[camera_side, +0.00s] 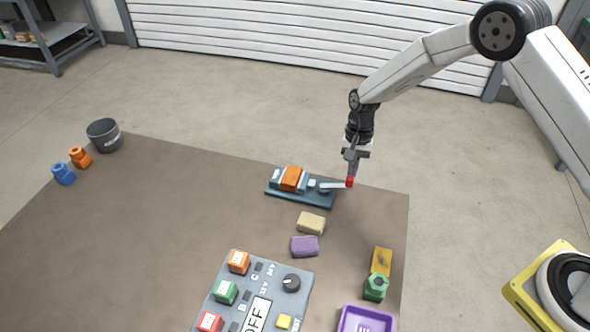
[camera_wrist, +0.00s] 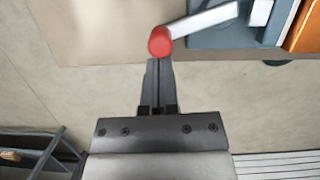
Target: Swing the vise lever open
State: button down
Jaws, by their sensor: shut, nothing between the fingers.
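The vise (camera_side: 318,200) is a blue-grey base near the far edge of the brown mat, with an orange block (camera_side: 291,179) between its jaws. Its lever (camera_side: 334,185) is a light metal bar that sticks out to the right and ends in a red knob (camera_side: 350,182). The lever (camera_wrist: 215,20) and red knob (camera_wrist: 160,41) also show in the wrist view. My gripper (camera_side: 351,174) points down at the knob. In the wrist view its shut fingers (camera_wrist: 158,62) end right at the knob. Nothing shows between the fingers. I cannot tell whether they touch the knob.
A beige block (camera_side: 311,223) and a purple block (camera_side: 304,246) lie in front of the vise. A control panel (camera_side: 262,285), a green fitting (camera_side: 375,287) and a purple tray (camera_side: 345,322) are nearer the camera. The mat's left middle (camera_side: 170,225) is clear.

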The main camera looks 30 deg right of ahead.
jog(key=s+m, duration=0.1)
jog(key=m, duration=0.1)
jog(key=s+a+m+t, duration=0.1)
jog(key=s+m, duration=0.1)
jog(key=shift+m+y, duration=0.3)
jog(key=shift+y, duration=0.1)
jog(key=m, duration=0.1)
jog(key=s+a+m, duration=0.1)
jog(key=m, duration=0.1)
jog(key=shift+s+a+t, duration=0.25)
jog(key=shift+t, duration=0.15)
jog(key=shift+s+a+m, duration=0.25)
jog(key=shift+a+m, duration=0.05)
jog(key=shift+a, duration=0.1)
jog(key=shift+d, duration=0.5)
jog(key=d, duration=0.3)
jog(key=shift+w+d, duration=0.1)
jog(key=shift+d, duration=0.05)
jog(key=v, duration=1)
